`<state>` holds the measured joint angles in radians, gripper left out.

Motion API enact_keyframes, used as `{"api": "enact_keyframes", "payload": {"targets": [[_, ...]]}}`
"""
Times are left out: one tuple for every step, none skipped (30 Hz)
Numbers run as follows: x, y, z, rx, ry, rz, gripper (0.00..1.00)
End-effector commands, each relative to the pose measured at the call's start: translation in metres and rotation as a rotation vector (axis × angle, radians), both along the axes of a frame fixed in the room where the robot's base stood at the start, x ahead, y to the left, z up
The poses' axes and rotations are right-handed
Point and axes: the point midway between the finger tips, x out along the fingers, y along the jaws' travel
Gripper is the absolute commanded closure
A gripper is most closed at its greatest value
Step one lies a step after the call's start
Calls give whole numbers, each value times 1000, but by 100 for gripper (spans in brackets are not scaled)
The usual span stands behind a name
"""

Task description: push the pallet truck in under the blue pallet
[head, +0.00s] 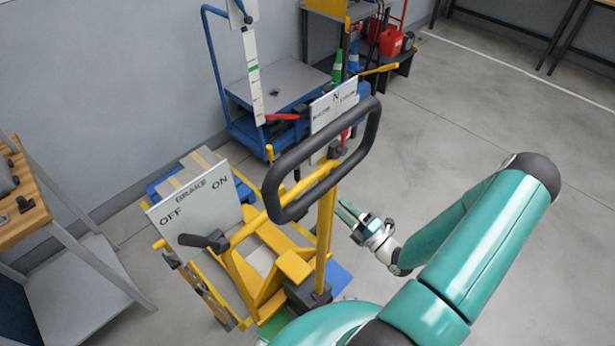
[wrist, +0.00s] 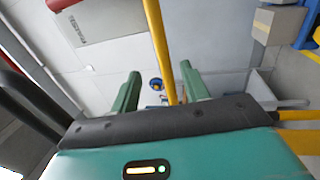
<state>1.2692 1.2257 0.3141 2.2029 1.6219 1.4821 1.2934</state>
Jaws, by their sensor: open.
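The yellow pallet truck (head: 290,265) stands in front of me in the head view, with its black loop handle (head: 275,190) upright on a yellow post. A blue pallet (head: 243,188) shows in part behind the truck's BRAKE plate, with a cardboard box on it. How far the truck's forks reach towards it is hidden. My gripper (head: 347,208) is open and empty, just right of the post and below the handle. In the wrist view, a yellow bar (wrist: 157,40) shows between the open green fingers (wrist: 160,88); I cannot tell its distance.
The BRAKE plate (head: 195,200) reads OFF and ON, with a black lever (head: 204,241) below it. A wooden-topped bench (head: 20,210) stands left. A blue platform trolley (head: 272,92) stands behind by the wall. The floor (head: 480,110) at right is clear.

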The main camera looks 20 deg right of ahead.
Motion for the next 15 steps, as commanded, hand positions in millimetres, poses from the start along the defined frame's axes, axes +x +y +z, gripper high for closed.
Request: {"api": "enact_keyframes", "payload": {"targets": [[3, 2, 1, 0, -1, 4, 54], [5, 3, 2, -1, -1, 5, 54], [8, 5, 3, -2, -2, 6, 54], [12, 6, 3, -2, -2, 6, 54], [15, 8, 5, -1, -3, 6, 54], [21, 10, 6, -1, -3, 7, 54], [26, 12, 7, -1, -3, 6, 54], [31, 14, 8, -1, -3, 6, 54], [38, 17, 10, -1, -3, 7, 54], [44, 20, 11, -2, -2, 7, 54], [49, 22, 12, -1, -3, 7, 54], [56, 24, 14, -2, -4, 5, 54], [62, 27, 15, -2, -3, 6, 54], [67, 29, 16, -2, -3, 6, 54], [75, 33, 18, -1, -3, 7, 54]]}}
